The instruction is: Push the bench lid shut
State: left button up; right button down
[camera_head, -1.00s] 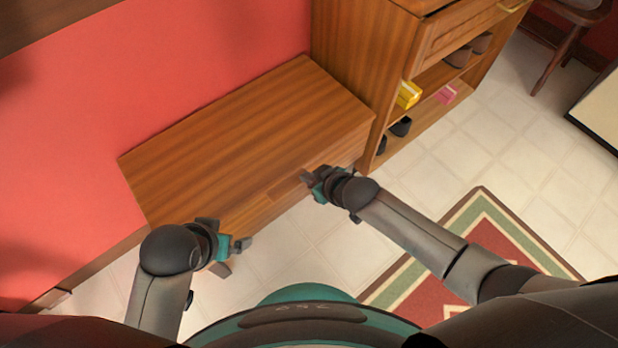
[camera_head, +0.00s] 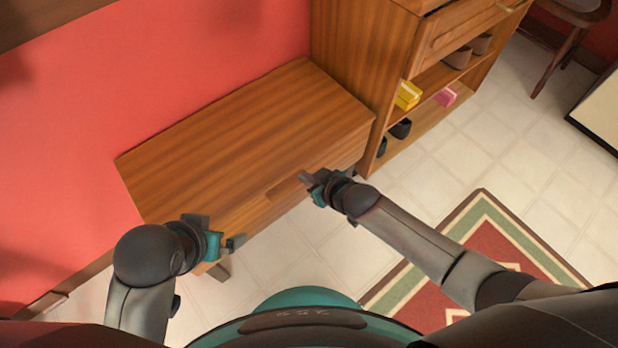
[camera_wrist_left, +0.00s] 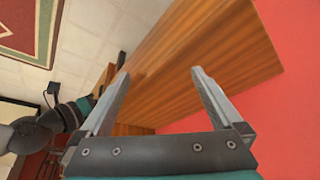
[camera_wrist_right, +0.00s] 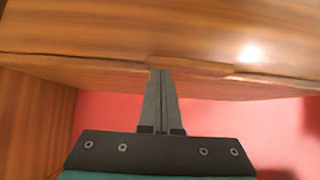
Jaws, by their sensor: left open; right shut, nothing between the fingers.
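The wooden bench (camera_head: 235,140) stands against the red wall. Its lid (camera_head: 270,115) lies flat or nearly flat, with a thin dark seam along its front edge in the right wrist view (camera_wrist_right: 100,62). A lip (camera_head: 285,187) sits midway along the front edge. My right gripper (camera_head: 305,178) is shut and empty, its tips at the lip; I cannot tell whether they touch. In the right wrist view its fingers (camera_wrist_right: 161,75) overlap the lip. My left gripper (camera_head: 217,231) is open and empty at the bench's front left corner; the lid also shows in the left wrist view (camera_wrist_left: 240,45).
A wooden shelf cabinet (camera_head: 385,55) adjoins the bench's right end, holding shoes (camera_head: 458,57), a yellow box (camera_head: 407,95) and a pink box (camera_head: 446,97). A rug (camera_head: 490,240) lies on the tiled floor at the right. A chair (camera_head: 575,30) stands at the upper right.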

pick_arm(q)
jog(key=shift+f, duration=0.1)
pick_arm(e)
jog(key=shift+s+d+f+g, duration=0.2)
jog(key=shift+s+f+g, duration=0.1)
jog(key=shift+s+f, duration=0.55)
jog(key=shift+w, duration=0.15)
pick_arm(q)
jog(key=s+a+f+p, duration=0.1)
jog(key=s+f+p, duration=0.2)
jog(key=f, duration=0.3)
jog(key=s+a+f+g+p, duration=0.1)
jog(key=s+a+f+p, duration=0.1)
jog(key=f+p, duration=0.2)
jog(key=s+a+f+g+p, duration=0.1)
jog(key=s+f+p, duration=0.2)
jog(key=f, duration=0.6)
jog(key=shift+s+a+f+y+p, duration=0.35)
jog(key=shift+a+f+y+p, duration=0.05)
pick_arm(e)
jog(key=s+d+r, duration=0.2)
jog(key=r, duration=0.4)
jog(key=s+d+r, duration=0.1)
jog(key=s+r, duration=0.1)
jog(key=r, duration=0.4)
jog(key=shift+s+d+r, duration=0.2)
jog(key=shift+d+r, duration=0.2)
